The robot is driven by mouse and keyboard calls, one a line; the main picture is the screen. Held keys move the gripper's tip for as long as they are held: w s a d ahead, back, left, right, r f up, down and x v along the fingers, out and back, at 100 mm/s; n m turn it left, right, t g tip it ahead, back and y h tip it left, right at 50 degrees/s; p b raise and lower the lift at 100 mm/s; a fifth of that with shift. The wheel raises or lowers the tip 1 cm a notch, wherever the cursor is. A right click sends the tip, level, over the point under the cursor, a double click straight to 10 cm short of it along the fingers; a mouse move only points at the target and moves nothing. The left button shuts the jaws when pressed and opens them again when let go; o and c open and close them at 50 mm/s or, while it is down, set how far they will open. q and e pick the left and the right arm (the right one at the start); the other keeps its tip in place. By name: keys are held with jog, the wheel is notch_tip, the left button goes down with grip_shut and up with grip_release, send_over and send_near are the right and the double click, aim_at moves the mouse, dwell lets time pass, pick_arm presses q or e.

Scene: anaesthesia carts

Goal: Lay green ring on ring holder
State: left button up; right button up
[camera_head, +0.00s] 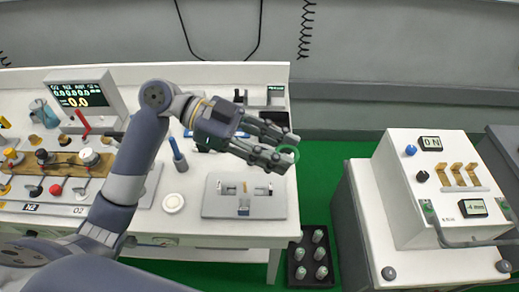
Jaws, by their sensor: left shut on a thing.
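My left gripper (283,159) reaches in from the left, above the right end of the white cart top. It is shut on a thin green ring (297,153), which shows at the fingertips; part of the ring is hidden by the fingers. A grey plate with small upright fittings (218,208) lies on the cart top below and left of the gripper. I cannot tell for sure whether this plate is the ring holder. My right gripper is not in view.
A white dish (173,202) and a blue upright tool (179,157) stand left of the plate. A black tray (293,279) with several grey-green cylinders is on the green floor. A second cart with a white console (408,184) stands at the right.

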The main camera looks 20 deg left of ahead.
pick_arm(q)
jog(key=shift+w+d+f+m+g+y, duration=0.8)
jog(key=shift+w+d+f+m+g, duration=1.4)
jog(key=shift+g, duration=0.8)
jog(key=s+a+r+n+t+h, duration=0.1)
jog(key=s+a+r+n+t, duration=0.6)
jog(key=r+t, duration=0.3)
jog(key=w+d+n+t+y, duration=0.2)
jog(key=w+d+n+t, duration=0.3)
jog(key=w+d, duration=0.4)
jog(key=s+a+f+m+g+y, duration=0.1)
jog(key=a+f+m+g, duration=0.1)
jog(key=f+m+g, duration=0.3)
jog(key=s+a+f+m+g+y, duration=0.1)
jog(key=f+m+g, duration=0.4)
jog(key=m+g, duration=0.7)
jog(key=shift+s+a+g+y, duration=0.3)
jog(key=shift+s+a+g, duration=0.5)
jog(key=shift+g, duration=0.5)
jog(key=shift+w+f, duration=0.1)
